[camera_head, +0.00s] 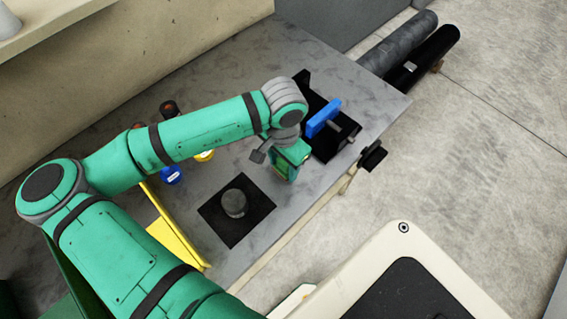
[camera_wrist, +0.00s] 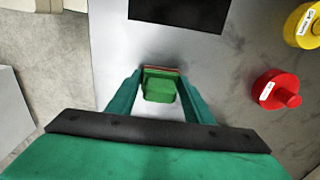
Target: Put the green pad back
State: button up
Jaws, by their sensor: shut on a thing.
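The green pad (camera_wrist: 160,88) sits between the two green fingers of my gripper (camera_wrist: 157,98) in the wrist view, with a thin reddish-brown strip along its far edge. My gripper is shut on it. In the head view my gripper (camera_head: 286,170) hangs over the grey table, between a black fixture with a blue plate (camera_head: 323,118) and a black square plate (camera_head: 258,201). The pad is hard to separate there from the green fingers. Its height above the table is hard to tell.
A grey cylinder (camera_head: 234,203) stands on the black square plate. A red knob (camera_wrist: 277,89) and a yellow knob (camera_wrist: 308,27) are at the right of the wrist view. A blue knob (camera_head: 170,174) and a yellow bar (camera_head: 175,232) are on the left. Dark rollers (camera_head: 412,60) lie beyond the table.

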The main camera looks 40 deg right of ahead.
aim_at(283, 161)
jog(key=shift+f, duration=0.1)
jog(key=o, duration=1)
notch_tip(283, 161, up, 12)
jog(key=shift+r, duration=0.15)
dwell(0.4)
